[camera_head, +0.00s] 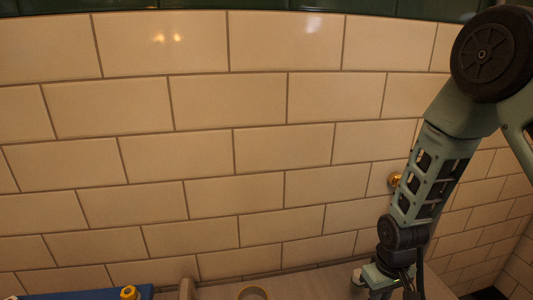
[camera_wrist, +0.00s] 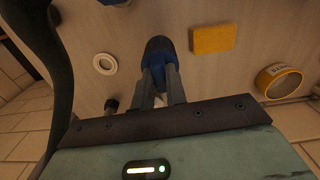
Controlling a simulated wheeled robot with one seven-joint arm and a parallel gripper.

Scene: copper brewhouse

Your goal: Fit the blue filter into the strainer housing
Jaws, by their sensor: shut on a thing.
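In the wrist view, the two fingers of my gripper (camera_wrist: 160,85) are shut on a dark blue rounded piece, which looks like the blue filter (camera_wrist: 158,50). The fingers hide its near part. The counter surface lies behind it; I cannot tell whether the filter touches it. In the head view, the lower end of my arm is at the bottom right, and the fingertips and filter are not clearly visible. I cannot identify the strainer housing for sure in either view.
The wrist view shows a white ring (camera_wrist: 105,63), a yellow block (camera_wrist: 212,39) and a yellow-rimmed roll (camera_wrist: 279,82) on the counter. In the head view, a blue object (camera_head: 75,294) with a yellow knob (camera_head: 129,292) sits bottom left. A tiled wall (camera_head: 230,150) stands behind.

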